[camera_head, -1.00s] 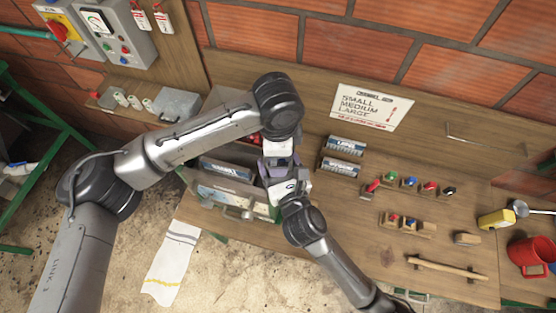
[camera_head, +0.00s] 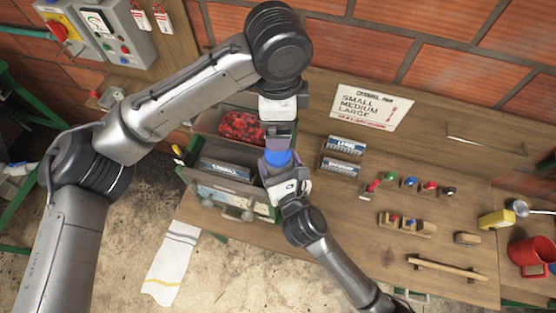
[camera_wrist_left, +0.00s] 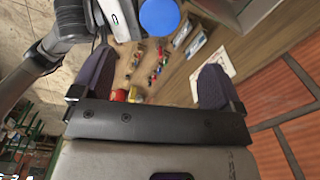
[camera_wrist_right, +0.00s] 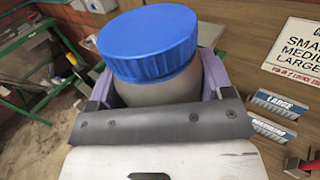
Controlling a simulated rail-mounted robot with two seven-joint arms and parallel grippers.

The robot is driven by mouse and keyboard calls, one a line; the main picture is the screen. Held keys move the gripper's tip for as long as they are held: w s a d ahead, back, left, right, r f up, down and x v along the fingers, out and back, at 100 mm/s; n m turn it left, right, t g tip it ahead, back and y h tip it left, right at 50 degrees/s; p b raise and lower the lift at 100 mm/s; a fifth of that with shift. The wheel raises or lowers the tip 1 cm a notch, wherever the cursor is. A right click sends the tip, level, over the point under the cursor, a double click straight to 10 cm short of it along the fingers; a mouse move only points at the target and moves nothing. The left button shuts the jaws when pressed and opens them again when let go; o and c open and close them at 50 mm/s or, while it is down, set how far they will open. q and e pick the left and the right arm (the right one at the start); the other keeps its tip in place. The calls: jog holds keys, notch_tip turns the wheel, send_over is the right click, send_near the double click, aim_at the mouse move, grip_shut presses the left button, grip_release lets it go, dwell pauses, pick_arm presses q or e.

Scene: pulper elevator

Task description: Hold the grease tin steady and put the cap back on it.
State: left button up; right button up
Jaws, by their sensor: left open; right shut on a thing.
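The grease tin (camera_wrist_right: 160,90) is a grey can between the purple fingers of my right gripper (camera_wrist_right: 156,85), which is shut on it. The blue ribbed cap (camera_wrist_right: 148,42) sits on top of the tin and looks slightly tilted; I cannot tell whether it is fully seated. In the head view the cap (camera_head: 278,158) shows between the two grippers. My left gripper (camera_wrist_left: 156,62) is open and empty, with its fingers wide apart. The cap (camera_wrist_left: 159,17) lies beyond its fingertips, apart from them, in the left wrist view.
Below the grippers is an open drawer unit (camera_head: 228,190), with a bin of red things (camera_head: 240,128) behind it.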

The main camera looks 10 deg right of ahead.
pick_arm(q)
jog(key=shift+r, duration=0.3)
jog(key=s+a+f+n+t+h, duration=0.1)
jog(key=s+a+f+n+h, duration=0.2)
jog(key=f, duration=0.5)
jog(key=s+a+f+n+h, duration=0.1)
jog(key=s+a+f+n, duration=0.2)
jog(key=a+f, duration=0.35)
jog(key=s+a+f+n+t+h, duration=0.1)
jog(key=s+a+f+n+h, duration=0.15)
jog(key=f, duration=0.75)
jog(key=s+a+f+n+y, duration=0.3)
jog(key=s+a+f+n, duration=0.1)
jog(key=s+a, duration=0.3)
jog(key=s+a+f+n+t+y, duration=0.1)
jog(key=s+a+f+n+y, duration=0.2)
jog(key=s+a, duration=0.5)
jog(key=shift+s+f+n+t, duration=0.3)
jog(key=shift+s+f+n, duration=0.35)
jog(key=shift+s+n, duration=0.45)
pick_arm(e)
jog(key=shift+r, duration=0.1)
pick_arm(q)
jog(key=shift+d, duration=0.1)
